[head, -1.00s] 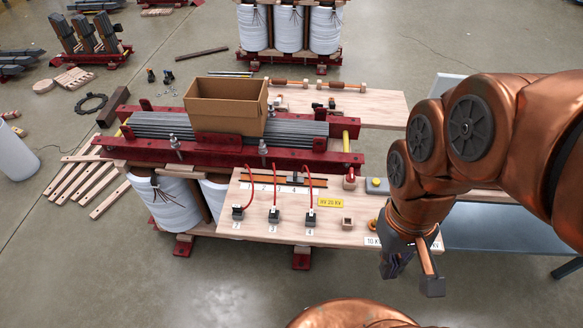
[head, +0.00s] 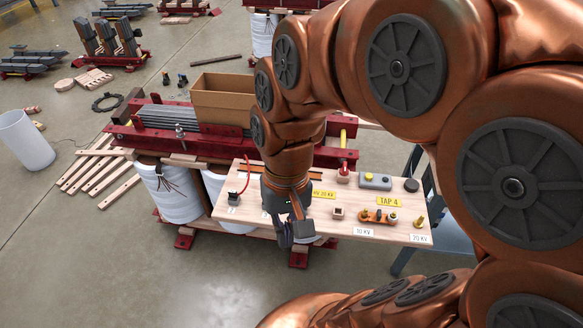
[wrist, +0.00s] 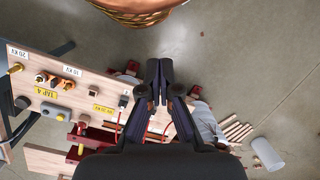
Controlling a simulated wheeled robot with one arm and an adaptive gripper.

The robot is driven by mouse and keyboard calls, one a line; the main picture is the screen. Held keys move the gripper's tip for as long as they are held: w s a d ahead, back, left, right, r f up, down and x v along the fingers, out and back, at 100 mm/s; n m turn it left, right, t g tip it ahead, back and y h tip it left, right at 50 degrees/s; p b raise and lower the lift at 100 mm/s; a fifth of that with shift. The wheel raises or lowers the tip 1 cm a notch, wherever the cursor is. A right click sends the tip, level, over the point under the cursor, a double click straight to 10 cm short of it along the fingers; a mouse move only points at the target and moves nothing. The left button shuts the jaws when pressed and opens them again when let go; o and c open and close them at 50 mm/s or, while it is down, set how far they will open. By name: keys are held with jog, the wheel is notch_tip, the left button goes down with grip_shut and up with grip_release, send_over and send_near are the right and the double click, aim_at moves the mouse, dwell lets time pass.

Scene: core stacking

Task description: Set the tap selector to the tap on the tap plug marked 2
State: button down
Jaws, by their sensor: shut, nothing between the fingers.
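My gripper (head: 292,236) is shut and empty, pointing down over the front of the wooden tap board (head: 340,226). It also shows shut in the wrist view (wrist: 163,75). The left tap plug (head: 232,197), black with a red cable, stands left of my gripper; its mark is too small to read. My gripper and wrist hide the other plugs in the head view. One black plug (wrist: 123,102) shows just left of the fingers in the wrist view. The selector rail (head: 255,168) is mostly covered by my arm, so its slider's position cannot be told.
Right on the board are a yellow TAP 4 plate (head: 389,202), an orange link on posts (head: 378,216), a grey box with a yellow button (head: 375,181) and a black knob (head: 411,185). Behind stands the red-framed core with a cardboard box (head: 222,100) on it.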

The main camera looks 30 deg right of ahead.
jog(key=w+d+f+m+t+y+b, duration=0.1)
jog(key=w+d+f+m+y+b, duration=0.2)
jog(key=w, duration=0.4)
jog(key=w+d+f+m+t+b, duration=0.1)
jog(key=w+d+f+m+b, duration=0.15)
jog(key=w+m, duration=0.3)
jog(key=w+d+f+m+t+y+b, duration=0.1)
jog(key=w+d+f+m+y+b, duration=0.2)
jog(key=w, duration=0.4)
jog(key=w+d+f+m+t+b, duration=0.15)
jog(key=d+f+m, duration=0.25)
jog(key=d, duration=0.4)
jog(key=w+d+f+m+t+b, duration=0.1)
jog(key=w+d+f+m+t, duration=0.2)
jog(key=d, duration=0.6)
jog(key=w+d+f+m+b, duration=0.1)
jog(key=d+f+m+b, duration=0.1)
jog(key=d+f+m, duration=0.45)
jog(key=shift+n+h, duration=0.3)
jog(key=shift+n, duration=0.5)
jog(key=w+a+f, duration=0.2)
jog(key=w, duration=0.1)
jog(key=w+a+f, duration=0.2)
jog(key=shift+w+a, duration=0.75)
jog(key=shift+w, duration=0.05)
jog(key=shift+w+a, duration=0.45)
jog(key=shift+r, duration=0.1)
